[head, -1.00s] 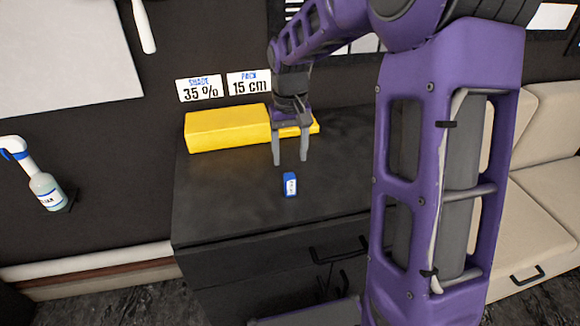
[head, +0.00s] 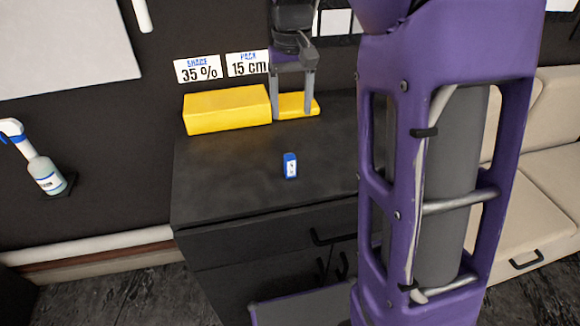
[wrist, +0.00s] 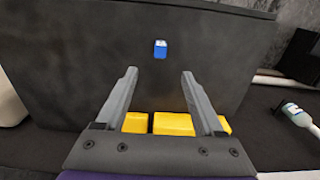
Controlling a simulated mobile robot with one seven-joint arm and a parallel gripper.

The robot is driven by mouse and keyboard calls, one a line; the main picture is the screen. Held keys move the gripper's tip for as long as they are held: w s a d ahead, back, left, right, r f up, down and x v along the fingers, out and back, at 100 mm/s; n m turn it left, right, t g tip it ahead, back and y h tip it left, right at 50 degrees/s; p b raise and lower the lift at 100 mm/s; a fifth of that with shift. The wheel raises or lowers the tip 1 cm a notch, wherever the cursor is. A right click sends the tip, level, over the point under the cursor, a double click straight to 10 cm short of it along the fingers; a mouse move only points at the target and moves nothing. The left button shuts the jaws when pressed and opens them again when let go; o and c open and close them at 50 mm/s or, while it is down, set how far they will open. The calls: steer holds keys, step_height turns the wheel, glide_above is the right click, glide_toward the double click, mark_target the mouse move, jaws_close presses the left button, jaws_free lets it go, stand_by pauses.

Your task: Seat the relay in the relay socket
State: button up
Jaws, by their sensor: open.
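A small blue block with a white label (head: 290,166), which looks like the relay, stands alone on the dark counter top. It also shows as a blue and white block in the wrist view (wrist: 160,49), beyond the fingertips and between their lines. My gripper (head: 291,118) is open and empty, its fingers pointing down above the counter, behind the block in the head view and apart from it. Its two grey fingers are spread in the wrist view (wrist: 159,72). I cannot make out a relay socket in either view.
A long yellow box (head: 227,110) and a lower yellow piece (head: 296,105) lie at the counter's back. A spray bottle (head: 46,175) is at the left. The dark counter (head: 225,185) around the block is clear. My purple arm hides the counter's right side.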

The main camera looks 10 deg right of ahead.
steer(key=b, duration=0.2)
glide_above(290, 157)
steer(key=f, duration=1)
steer(key=shift+s+f, duration=0.15)
steer(key=shift+s, duration=0.25)
steer(key=shift+w+f+b, duration=0.2)
steer(key=shift+f+b, duration=0.05)
steer(key=shift+f, duration=1.25)
steer(key=shift+w+f+b, duration=0.2)
steer(key=shift+f, duration=1.3)
steer(key=shift+c, duration=0.2)
steer(key=shift+r, duration=0.1)
jaws_close()
